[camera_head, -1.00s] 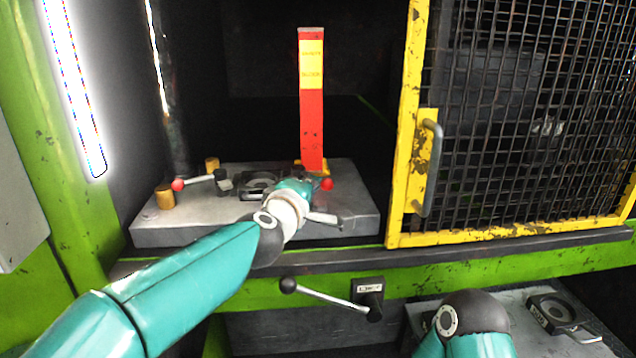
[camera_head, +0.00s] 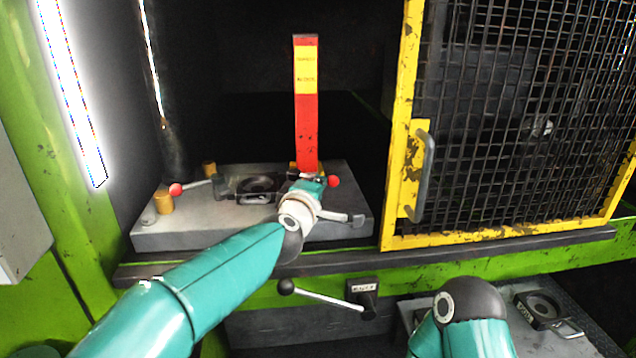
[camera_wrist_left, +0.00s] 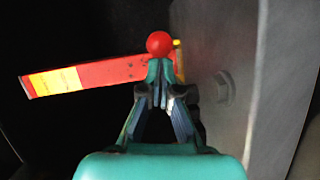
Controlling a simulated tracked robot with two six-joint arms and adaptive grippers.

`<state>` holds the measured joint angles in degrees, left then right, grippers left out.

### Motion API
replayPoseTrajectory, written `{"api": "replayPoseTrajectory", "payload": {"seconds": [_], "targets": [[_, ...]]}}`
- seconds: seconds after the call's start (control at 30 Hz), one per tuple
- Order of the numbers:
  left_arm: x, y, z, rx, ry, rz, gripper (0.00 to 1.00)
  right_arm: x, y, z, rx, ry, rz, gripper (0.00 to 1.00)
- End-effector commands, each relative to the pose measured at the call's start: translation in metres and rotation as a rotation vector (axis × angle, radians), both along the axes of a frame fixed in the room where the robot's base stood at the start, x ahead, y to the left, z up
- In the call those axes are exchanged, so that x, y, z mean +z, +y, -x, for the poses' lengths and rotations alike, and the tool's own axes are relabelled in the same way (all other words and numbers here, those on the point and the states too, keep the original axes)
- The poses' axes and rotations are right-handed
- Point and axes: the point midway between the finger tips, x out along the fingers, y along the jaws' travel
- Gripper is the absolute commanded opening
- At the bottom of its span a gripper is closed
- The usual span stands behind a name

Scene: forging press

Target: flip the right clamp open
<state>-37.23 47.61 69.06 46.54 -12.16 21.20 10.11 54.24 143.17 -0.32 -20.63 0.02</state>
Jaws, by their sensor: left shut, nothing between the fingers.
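The right clamp shows mainly as its red ball knob (camera_head: 333,181), at the right of the die block in the head view. My left wrist hides most of that clamp's body. The knob shows close up in the left wrist view (camera_wrist_left: 160,43), just beyond my left fingertips. My left gripper (camera_wrist_left: 160,80) is shut and empty. Its tips point at the knob; I cannot tell whether they touch it. The left clamp, with its red knob (camera_head: 176,190) and bar, lies toward the left of the block. My right gripper is out of the head view; only part of that arm shows.
The grey die block (camera_head: 190,235) holds a round die (camera_head: 256,184). A red and yellow safety post (camera_head: 307,130) stands right behind the right clamp. A yellow-framed mesh guard (camera_head: 408,150) is on the right. A black-knobbed lever (camera_head: 325,298) sits below the ledge.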

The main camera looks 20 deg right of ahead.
Motion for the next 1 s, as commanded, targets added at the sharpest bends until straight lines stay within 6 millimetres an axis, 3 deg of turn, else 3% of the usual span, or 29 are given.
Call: {"api": "replayPoseTrajectory", "payload": {"seconds": [0.03,0.37,0.67,0.8,1.0], "targets": [[-0.002,-0.011,0.007,-0.024,0.005,-0.005,0.0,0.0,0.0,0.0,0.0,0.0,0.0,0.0],[-0.002,-0.01,0.006,-0.023,0.004,-0.005,0.0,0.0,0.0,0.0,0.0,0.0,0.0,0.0],[-0.002,0.002,0.016,-0.023,0.004,-0.001,0.0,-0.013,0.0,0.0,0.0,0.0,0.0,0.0],[0.004,0.022,0.028,-0.016,0.0,0.005,0.0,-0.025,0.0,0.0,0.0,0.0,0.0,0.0],[0.014,0.016,0.073,-0.017,-0.001,0.005,0.0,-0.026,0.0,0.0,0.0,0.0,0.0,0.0]]}}
